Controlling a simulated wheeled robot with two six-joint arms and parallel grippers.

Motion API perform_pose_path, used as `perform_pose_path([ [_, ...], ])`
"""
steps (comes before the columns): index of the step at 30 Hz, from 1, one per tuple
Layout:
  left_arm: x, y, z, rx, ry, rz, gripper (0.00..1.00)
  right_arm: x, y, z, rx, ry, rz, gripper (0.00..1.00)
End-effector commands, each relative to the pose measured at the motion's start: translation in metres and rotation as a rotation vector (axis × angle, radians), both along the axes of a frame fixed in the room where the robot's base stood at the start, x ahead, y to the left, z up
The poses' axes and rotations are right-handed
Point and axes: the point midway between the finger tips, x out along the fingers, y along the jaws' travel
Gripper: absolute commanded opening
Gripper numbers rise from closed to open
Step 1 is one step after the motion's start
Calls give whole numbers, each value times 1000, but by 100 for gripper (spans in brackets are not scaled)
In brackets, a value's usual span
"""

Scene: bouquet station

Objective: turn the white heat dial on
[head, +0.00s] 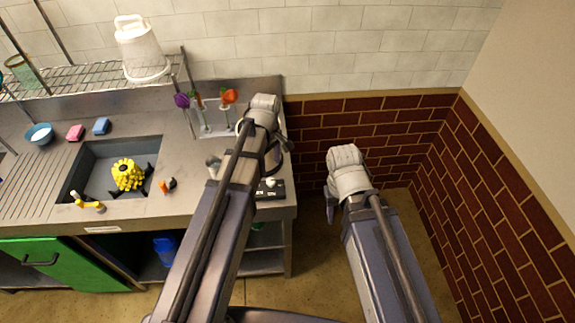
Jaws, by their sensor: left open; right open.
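A dark, flat box (270,190) sits at the right front corner of the steel counter, partly behind my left arm. A small white knob (269,182), which looks like the heat dial, shows on top of it. Its setting is too small to read. My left gripper (277,160) is above the right end of the counter, just beyond the knob in the picture, apart from it as far as I can tell. It is open and partly hidden by its own arm. My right gripper (330,208) is open and empty, right of the counter over the floor.
The steel counter (190,205) has a sink (95,178) with a yellow flower bunch (127,174). A rack (212,130) with purple and orange flowers stands at the back. Brick walls bound the right side.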

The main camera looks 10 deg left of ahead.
Motion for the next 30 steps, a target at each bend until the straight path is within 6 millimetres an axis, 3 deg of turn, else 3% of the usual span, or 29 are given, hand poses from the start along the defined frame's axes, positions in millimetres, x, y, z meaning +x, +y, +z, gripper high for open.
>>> perform_pose_path([
  [11,0,0,-14,0,0,0,69,0,0,-14,0,0,0,50],
  [24,0,0,-68,0,0,-1,69,0,0,-68,0,0,-2,50],
  [30,0,0,-79,0,-1,-1,69,0,0,-79,0,0,-2,50],
])
